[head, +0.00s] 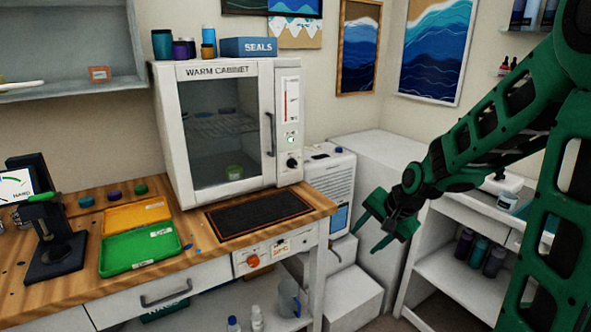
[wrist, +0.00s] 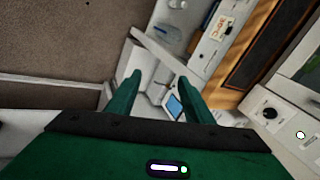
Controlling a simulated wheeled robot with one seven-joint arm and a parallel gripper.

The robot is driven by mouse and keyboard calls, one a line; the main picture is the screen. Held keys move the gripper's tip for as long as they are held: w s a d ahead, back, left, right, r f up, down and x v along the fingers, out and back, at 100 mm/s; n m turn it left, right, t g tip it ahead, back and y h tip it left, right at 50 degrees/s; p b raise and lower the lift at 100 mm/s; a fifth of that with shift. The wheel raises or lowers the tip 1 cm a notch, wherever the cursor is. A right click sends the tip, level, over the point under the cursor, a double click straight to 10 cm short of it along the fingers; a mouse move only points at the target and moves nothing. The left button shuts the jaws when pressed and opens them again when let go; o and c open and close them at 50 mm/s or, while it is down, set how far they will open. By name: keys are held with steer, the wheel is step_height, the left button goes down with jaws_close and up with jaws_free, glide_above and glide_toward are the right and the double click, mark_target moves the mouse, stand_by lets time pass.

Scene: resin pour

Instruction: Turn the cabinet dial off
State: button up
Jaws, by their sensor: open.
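The warm cabinet (head: 183,140) is a white box with a closed glass door, standing on the wooden bench. Its black dial (head: 292,162) sits low on the right front panel, below a small lit green indicator and a red scale. In the wrist view the dial (wrist: 270,113) shows at the right, with a white mark on it. My gripper (head: 382,234) is open and empty, to the right of the cabinet and apart from it, over the gap past the bench end. In the wrist view its two green fingers (wrist: 160,92) are spread with nothing between them.
A black mat (head: 258,214) lies before the cabinet. Below it is a panel with an orange knob (head: 253,261). Green tray (head: 140,250) and orange tray lie left. Jars and a SEALS box (head: 248,47) stand on top. A white unit (head: 328,185) stands right of the cabinet.

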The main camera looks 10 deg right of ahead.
mark_target(294, 164)
steer(key=w+a+r+m+t+y, duration=0.1)
steer(key=w+a+m+t+y, duration=0.1)
steer(key=w, duration=0.5)
steer(key=w+a+m+t+y, duration=0.1)
steer(key=w+a+m+t, duration=0.1)
steer(key=w+a+m, duration=0.2)
steer(key=w+a+r+m+t+y, duration=0.1)
steer(key=w+a+m+t+y, duration=0.1)
steer(key=w+m, duration=0.3)
steer(key=shift+w+a+r+m+t+y, duration=0.15)
steer(key=shift+w+a+t, duration=0.1)
steer(key=shift+w, duration=0.5)
steer(key=shift+w+a+r+m+t+y, duration=0.15)
steer(key=shift+w+a, duration=0.15)
steer(key=shift+w, duration=0.5)
steer(key=shift+w+a+r+m+t, duration=0.1)
steer(key=shift+w+a+t, duration=0.15)
steer(key=shift+w, duration=0.5)
steer(key=w+r+m+t, duration=0.1)
steer(key=w+m, duration=0.1)
steer(key=w, duration=0.3)
steer(key=w+r+m+t, duration=0.1)
steer(key=w+m, duration=0.1)
steer(key=w, duration=0.2)
steer(key=w+a+r+m+t, duration=0.1)
steer(key=w+m, duration=0.2)
steer(key=w, duration=0.2)
steer(key=shift+w+a+r+t, duration=0.1)
steer(key=shift+w+r+t, duration=0.2)
steer(key=shift+w+t, duration=0.05)
